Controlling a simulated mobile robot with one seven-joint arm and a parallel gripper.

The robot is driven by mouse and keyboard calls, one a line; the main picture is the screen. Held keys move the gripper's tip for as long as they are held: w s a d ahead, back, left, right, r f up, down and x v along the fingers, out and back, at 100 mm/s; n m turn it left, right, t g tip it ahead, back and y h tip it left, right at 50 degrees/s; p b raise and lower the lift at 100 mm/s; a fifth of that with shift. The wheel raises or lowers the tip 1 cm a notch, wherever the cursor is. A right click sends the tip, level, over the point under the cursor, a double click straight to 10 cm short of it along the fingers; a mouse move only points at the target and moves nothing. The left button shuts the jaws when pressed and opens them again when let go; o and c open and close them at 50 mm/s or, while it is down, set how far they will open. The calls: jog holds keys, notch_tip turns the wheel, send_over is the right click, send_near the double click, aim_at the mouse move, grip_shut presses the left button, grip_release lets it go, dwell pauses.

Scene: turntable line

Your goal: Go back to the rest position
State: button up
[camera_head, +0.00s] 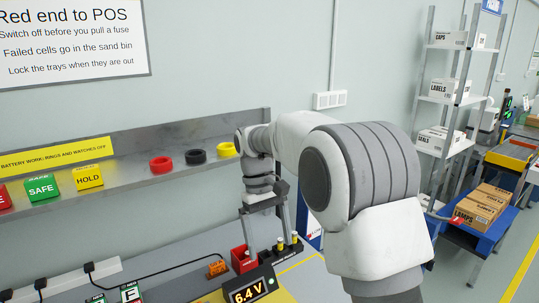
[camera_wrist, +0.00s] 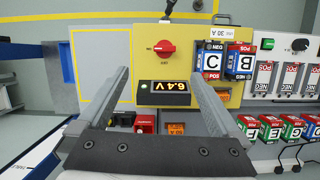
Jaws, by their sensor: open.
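My gripper (camera_head: 268,238) is open and hangs pointing down over the bench at the end of my raised white arm. In the wrist view my gripper (camera_wrist: 160,80) shows both grey fingers wide apart, with nothing between them. Below it is a yellow station (camera_wrist: 209,99) with a red rotary switch (camera_wrist: 164,47) and a lit display (camera_wrist: 165,93) that reads 6.4 V. The display also shows in the head view (camera_head: 248,291). Cells marked C (camera_wrist: 211,62) and B (camera_wrist: 240,62) stand in the station. The fingers look clear of them, though their height is hard to judge.
A grey shelf (camera_head: 130,180) along the wall carries SAFE and HOLD blocks and coloured rings, close behind my gripper. More lettered cells (camera_wrist: 270,128) stand at the right in the wrist view. A red bin (camera_head: 243,259) is below my gripper. A rack (camera_head: 445,100) stands at the right.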

jog(key=s+d+r+m+t+y, duration=0.2)
jog(key=s+d+r+m+t, duration=0.15)
jog(key=s+d+r, duration=0.65)
jog(key=s+d+f+m+t, duration=0.1)
jog(key=s+d+t, duration=0.1)
jog(key=s, duration=0.4)
jog(key=s+d+f+m+t, duration=0.1)
jog(key=s+d+f+t, duration=0.1)
jog(key=s, duration=0.5)
jog(key=shift+s+d+t, duration=0.15)
jog(key=shift+s+t, duration=0.1)
jog(key=shift+t, duration=0.2)
jog(key=shift+m, duration=0.25)
